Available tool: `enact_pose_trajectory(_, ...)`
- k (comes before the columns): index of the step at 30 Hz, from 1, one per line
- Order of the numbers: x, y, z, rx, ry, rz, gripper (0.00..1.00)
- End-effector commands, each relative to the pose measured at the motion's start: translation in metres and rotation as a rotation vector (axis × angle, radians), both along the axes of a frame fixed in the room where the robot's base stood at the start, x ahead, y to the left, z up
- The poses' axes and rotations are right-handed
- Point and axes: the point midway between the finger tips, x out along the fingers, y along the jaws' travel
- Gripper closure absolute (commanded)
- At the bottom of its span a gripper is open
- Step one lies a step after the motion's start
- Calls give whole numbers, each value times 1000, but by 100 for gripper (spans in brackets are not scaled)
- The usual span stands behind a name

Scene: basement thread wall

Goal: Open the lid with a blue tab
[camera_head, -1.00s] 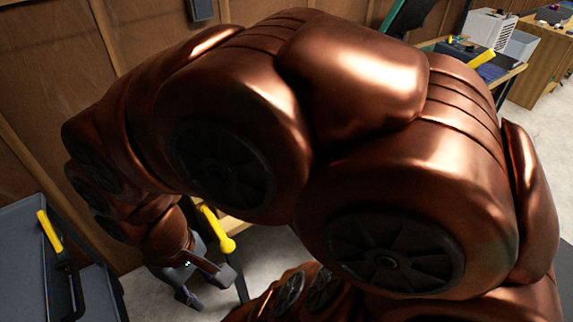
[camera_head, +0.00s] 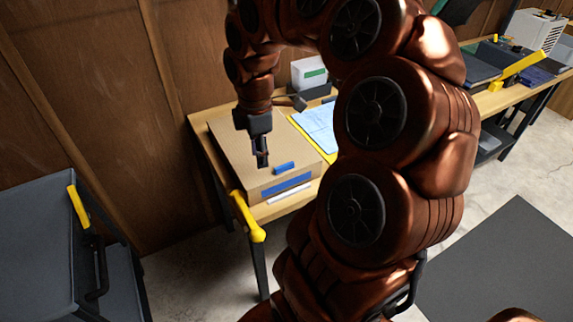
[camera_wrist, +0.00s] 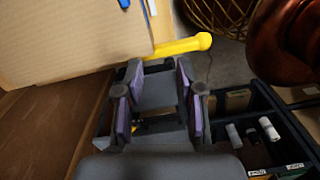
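A cardboard box (camera_head: 235,150) with a flat lid sits on the wooden table. A small blue tab (camera_head: 284,168) shows at the lid's front edge, above a blue strip (camera_head: 287,185) on the front face. My gripper (camera_head: 262,160) points down over the lid, left of the tab; whether it touches the lid cannot be told. In the wrist view, the box (camera_wrist: 75,40) fills the upper left, with the blue tab (camera_wrist: 124,3) at the top edge. There my gripper's (camera_wrist: 160,72) purple-padded fingers are apart and nothing is between them.
A yellow handle (camera_head: 246,216) juts from the table's front left corner. Papers (camera_head: 318,125) and a white box (camera_head: 309,73) lie behind the cardboard box. A grey cart (camera_head: 40,245) stands at the left. Black bins (camera_wrist: 265,130) show lower right in the wrist view.

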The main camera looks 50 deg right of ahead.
Motion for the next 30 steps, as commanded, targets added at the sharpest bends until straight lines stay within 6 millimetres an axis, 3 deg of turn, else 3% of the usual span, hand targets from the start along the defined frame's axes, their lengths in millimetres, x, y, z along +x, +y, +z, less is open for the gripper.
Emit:
enact_pose_trajectory(3, 6, -47, -13, -1, -13, 87, 62)
enact_pose_trajectory(9, 5, -90, -23, -9, -18, 175, 62)
enact_pose_trajectory(14, 3, -96, -31, -10, -15, 192, 62)
enact_pose_trajectory(30, 3, -95, -95, -8, -15, 191, 62)
